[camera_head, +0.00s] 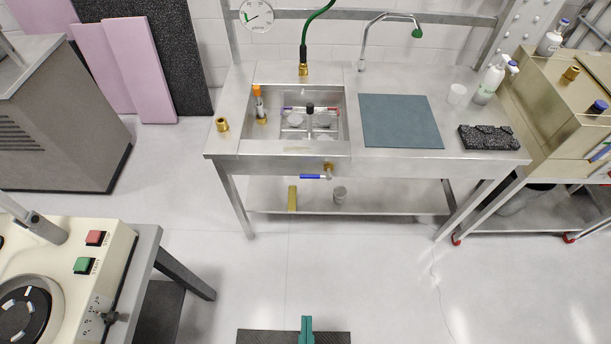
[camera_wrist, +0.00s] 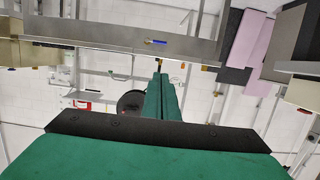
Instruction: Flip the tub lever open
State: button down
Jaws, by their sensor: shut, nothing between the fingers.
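The tub (camera_head: 290,147) is a steel sink basin set in the left half of a steel bench. Its lever (camera_head: 313,177) has a blue handle and lies about level under the bench's front edge, pointing left from a brass valve (camera_head: 328,167). The lever also shows as a small blue bar in the wrist view (camera_wrist: 155,42). My gripper (camera_head: 306,322) is at the bottom of the head view, well short of the bench and apart from the lever. In the wrist view its green fingers (camera_wrist: 160,76) are together and empty.
Several bottles and fittings stand in the tub. A blue-grey mat (camera_head: 400,121) and a black speckled block (camera_head: 488,138) lie on the bench top. A lower shelf (camera_head: 390,197) runs under the bench. A cream machine (camera_head: 115,255) stands front left. The floor before the bench is clear.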

jog(key=s+a+f+x, duration=0.1)
jog(key=f+x, duration=0.1)
jog(key=x, duration=1)
jog(key=w+r+g, duration=0.1)
jog(key=w+r, duration=0.1)
jog(key=w, duration=1.2)
jog(key=w+r+g, duration=0.1)
jog(key=w+r, duration=0.1)
jog(key=w, duration=1.2)
send_over(309, 176)
jog(key=f, duration=0.4)
jog(key=shift+s+f, duration=0.2)
jog(key=shift+s, duration=0.15)
jog(key=f, duration=0.1)
jog(key=s+f, duration=0.1)
jog(key=f, duration=0.1)
jog(key=shift+d+f, duration=0.1)
jog(key=shift+f, duration=0.2)
jog(key=shift+s+a+f, duration=0.1)
jog(key=shift+a+f, duration=0.05)
jog(key=shift+a, duration=0.1)
jog(key=shift+d, duration=0.15)
